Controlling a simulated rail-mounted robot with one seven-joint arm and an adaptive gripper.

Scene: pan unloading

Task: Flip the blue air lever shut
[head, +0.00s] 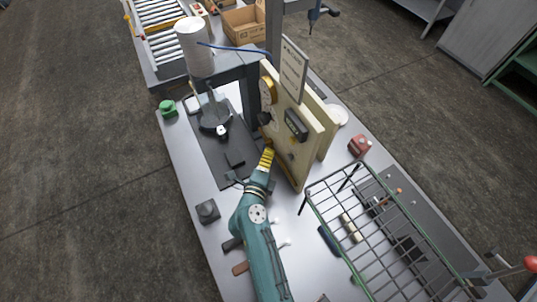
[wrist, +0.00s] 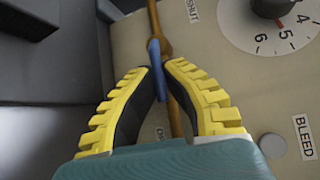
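The blue air lever (wrist: 157,65) shows at the top middle of the wrist view, in front of a thin brass pipe (wrist: 153,18) and running nearly along it. My gripper (wrist: 158,68), with yellow ribbed fingers and dark inner pads, has its fingertips close together, one on each side of the lever. The fingertips appear to be on the lever; the exact contact is hard to see. In the head view my gripper (head: 268,150) is at the lower left side of the cream panel (head: 309,140). The lever cannot be made out there.
A dial (wrist: 272,22) and a BLEED label (wrist: 304,136) are on the panel face to the right of my fingers. A wire basket (head: 380,235) stands right of my arm. A dark mat with a stand (head: 214,120) lies to the left.

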